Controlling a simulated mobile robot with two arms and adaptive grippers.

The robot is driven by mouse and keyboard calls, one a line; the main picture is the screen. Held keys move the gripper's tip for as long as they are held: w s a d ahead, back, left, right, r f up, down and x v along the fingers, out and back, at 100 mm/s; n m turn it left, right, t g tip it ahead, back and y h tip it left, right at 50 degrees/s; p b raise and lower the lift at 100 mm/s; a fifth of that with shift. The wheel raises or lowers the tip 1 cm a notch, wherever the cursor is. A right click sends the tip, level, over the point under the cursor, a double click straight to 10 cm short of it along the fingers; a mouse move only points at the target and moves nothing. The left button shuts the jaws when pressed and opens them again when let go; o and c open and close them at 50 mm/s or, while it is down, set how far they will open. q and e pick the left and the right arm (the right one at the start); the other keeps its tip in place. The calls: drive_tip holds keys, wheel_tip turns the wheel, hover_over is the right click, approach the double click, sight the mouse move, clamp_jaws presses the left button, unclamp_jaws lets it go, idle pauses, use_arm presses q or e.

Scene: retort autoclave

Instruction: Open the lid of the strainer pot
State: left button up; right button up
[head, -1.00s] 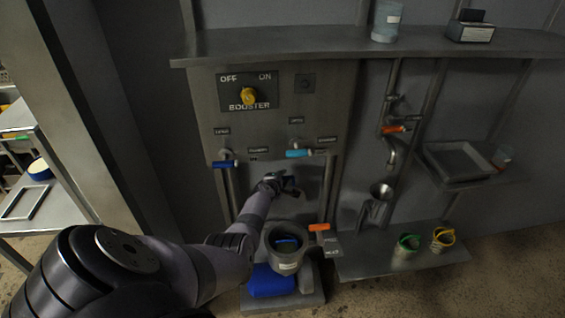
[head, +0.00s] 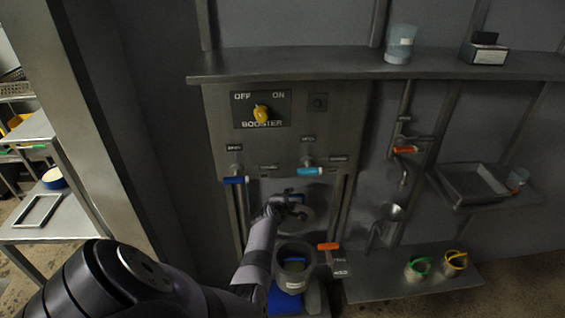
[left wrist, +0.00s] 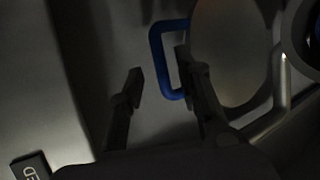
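The strainer pot (head: 293,278) is a grey round vessel low in the middle of the head view, its mouth uncovered and something blue inside. A round grey disc, seemingly its lid (head: 305,222), stands behind the pot, partly hidden by my left gripper (head: 290,207). In the left wrist view the lid (left wrist: 232,50) has a blue loop handle (left wrist: 157,52) at its left edge. My left gripper (left wrist: 158,68) is open there; the handle's bar appears between its fingers, the right finger overlapping the loop. Contact cannot be told. My right gripper is not in view.
A wall panel with a yellow booster switch (head: 261,114), a blue valve handle (head: 236,180) and a light-blue one (head: 310,171) rises behind. An orange handle (head: 329,246) sits right of the pot. A shelf (head: 360,68) runs above. A low bench (head: 395,290) holds two small pots.

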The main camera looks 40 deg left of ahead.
use_arm(q)
drive_tip(key=v, duration=0.8)
idle(0.5)
drive_tip(key=s+d+f+m+g+h, duration=0.1)
drive_tip(key=s+d+f+m+g, duration=0.1)
drive_tip(key=s+d+f+m, duration=0.5)
drive_tip(key=s+d+f+m+g+h, duration=0.15)
drive_tip(key=d+f, duration=0.35)
drive_tip(key=f, duration=0.5)
drive_tip(key=s+d+f+m+g+h, duration=0.1)
drive_tip(key=s+d+f+m+h, duration=0.1)
drive_tip(key=s+d+f+m, duration=0.5)
drive_tip(key=s+d+f+m+g, duration=0.2)
drive_tip(key=s+f+m, duration=0.2)
drive_tip(key=s, duration=0.6)
drive_tip(key=s+d+f+m+g, duration=0.2)
drive_tip(key=s+f, duration=0.4)
drive_tip(key=s, duration=0.5)
drive_tip(key=s+d+f+m+g, duration=0.2)
drive_tip(key=s+d+f+m, duration=0.2)
drive_tip(key=s, duration=0.7)
wheel_tip(320, 180, down, 2)
drive_tip(key=shift+s+f+m+h+b, duration=0.15)
drive_tip(key=shift+m+h+b, duration=0.25)
drive_tip(key=shift+m, duration=0.65)
